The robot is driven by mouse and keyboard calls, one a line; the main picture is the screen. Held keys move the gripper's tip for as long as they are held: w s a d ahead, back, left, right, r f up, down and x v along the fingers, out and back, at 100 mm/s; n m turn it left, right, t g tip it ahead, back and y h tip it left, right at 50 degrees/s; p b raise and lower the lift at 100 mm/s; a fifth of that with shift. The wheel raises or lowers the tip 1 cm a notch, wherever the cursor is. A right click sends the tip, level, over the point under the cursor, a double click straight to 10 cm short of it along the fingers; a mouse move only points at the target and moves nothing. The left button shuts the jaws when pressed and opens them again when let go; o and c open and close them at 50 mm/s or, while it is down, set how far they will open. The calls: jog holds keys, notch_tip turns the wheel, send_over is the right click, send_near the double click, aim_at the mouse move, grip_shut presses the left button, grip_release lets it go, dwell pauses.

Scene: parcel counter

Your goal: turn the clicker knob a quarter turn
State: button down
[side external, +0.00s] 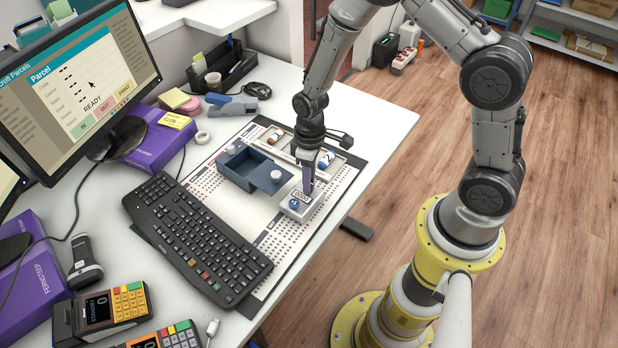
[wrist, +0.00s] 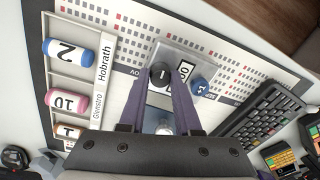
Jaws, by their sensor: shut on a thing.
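The clicker (side external: 299,208) is a small pale box near the right edge of the printed mat, with a digit display and a blue "+1" button (wrist: 201,85). Its round black knob (wrist: 160,72) bears a white line mark and stands beside the display (wrist: 184,73). My gripper (side external: 308,191) points down over the clicker. In the wrist view its two purple fingers (wrist: 161,82) close on the knob from both sides. The knob is largely hidden by my fingers in the side view.
A blue box with an open drawer (side external: 269,178) and white knob stands close by my gripper. A black keyboard (side external: 197,238) lies in front. The mat (side external: 238,208) has bare room.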

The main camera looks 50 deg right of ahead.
jog(key=c, duration=0.6)
grip_release()
jog(key=shift+r, duration=0.15)
notch_tip(320, 180, up, 14)
jog(key=shift+w+d+f, duration=0.15)
jog(key=shift+d+f, duration=0.05)
jog(key=shift+d, duration=0.15)
